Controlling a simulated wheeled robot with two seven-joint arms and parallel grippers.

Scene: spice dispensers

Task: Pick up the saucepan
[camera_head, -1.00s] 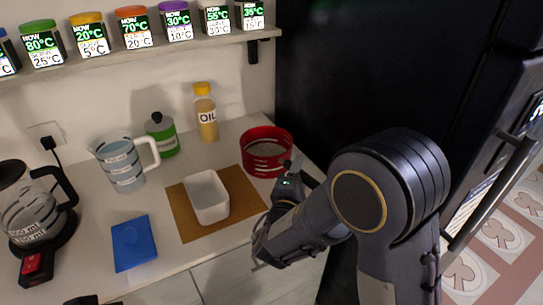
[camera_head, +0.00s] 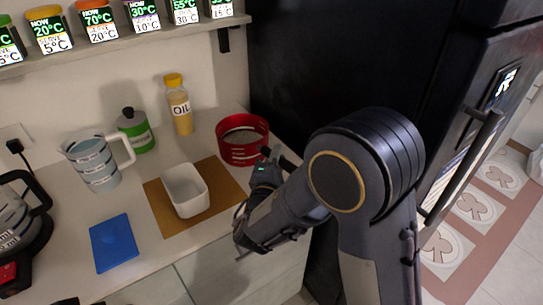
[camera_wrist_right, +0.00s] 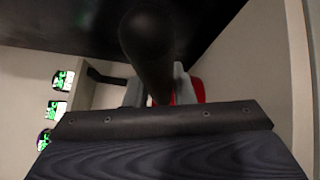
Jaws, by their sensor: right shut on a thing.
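The red saucepan (camera_head: 243,152) is at the right end of the counter, beside the brown mat. Its dark handle points toward my right arm and fills the middle of the right wrist view (camera_wrist_right: 148,45). A bit of the red pan wall shows behind the handle there. My right gripper (camera_head: 268,168) is shut on the handle. I cannot tell whether the pan's base touches the counter. A small dark piece at the bottom left edge of the head view may be my left gripper; its jaws do not show.
A white dish (camera_head: 186,205) sits on the brown mat (camera_head: 222,185). An oil bottle (camera_head: 180,112), a green canister (camera_head: 136,135), a measuring jug (camera_head: 92,165) and a blue board (camera_head: 113,243) stand or lie to the left. A dark fridge (camera_head: 345,60) is close on the right.

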